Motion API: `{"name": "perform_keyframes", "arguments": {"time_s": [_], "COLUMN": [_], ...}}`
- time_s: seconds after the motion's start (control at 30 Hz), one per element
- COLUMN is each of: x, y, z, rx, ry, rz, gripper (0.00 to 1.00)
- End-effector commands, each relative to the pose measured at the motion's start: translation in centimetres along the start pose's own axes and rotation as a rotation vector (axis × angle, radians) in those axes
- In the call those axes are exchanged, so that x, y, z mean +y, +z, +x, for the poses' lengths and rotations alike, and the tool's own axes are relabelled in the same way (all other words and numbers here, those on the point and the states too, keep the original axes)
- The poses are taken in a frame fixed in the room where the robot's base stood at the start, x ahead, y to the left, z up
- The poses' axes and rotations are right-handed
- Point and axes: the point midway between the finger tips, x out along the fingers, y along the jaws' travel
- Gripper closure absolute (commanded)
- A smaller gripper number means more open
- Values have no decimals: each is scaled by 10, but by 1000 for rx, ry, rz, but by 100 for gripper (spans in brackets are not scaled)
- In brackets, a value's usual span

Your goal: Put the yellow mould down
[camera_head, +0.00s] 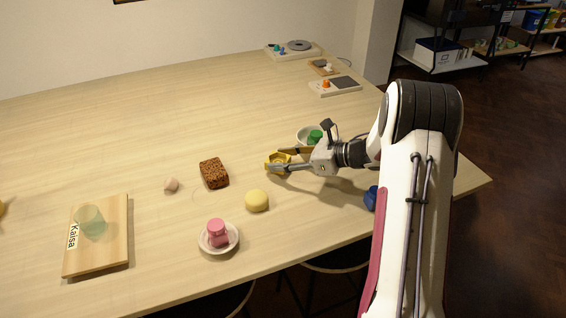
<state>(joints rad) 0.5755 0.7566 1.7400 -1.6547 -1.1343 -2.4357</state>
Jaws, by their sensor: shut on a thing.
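The yellow mould (271,166) is a small yellow piece with an open-looking top, above the right-middle part of the table. My gripper (280,161) reaches in from the right and is shut on the mould, with one finger on each side of it. The picture is too small to tell whether the mould touches the table or hangs just above it.
Nearby on the table (120,130) are a brown block (214,173), a pale yellow round thing (257,200), a pink piece on a saucer (204,243), a bowl (301,136) with something green, and a blue thing (370,199). A board (97,255) lies left. The back left is clear.

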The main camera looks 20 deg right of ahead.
Motion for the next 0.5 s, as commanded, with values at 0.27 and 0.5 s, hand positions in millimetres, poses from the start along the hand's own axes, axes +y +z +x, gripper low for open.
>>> {"name": "perform_keyframes", "arguments": {"time_s": [0.27, 0.5], "x": [0, 0], "y": [-12, -12], "z": [5, 5], "rx": [0, 0], "ry": [0, 0], "rz": [0, 0], "gripper": [85, 85]}}
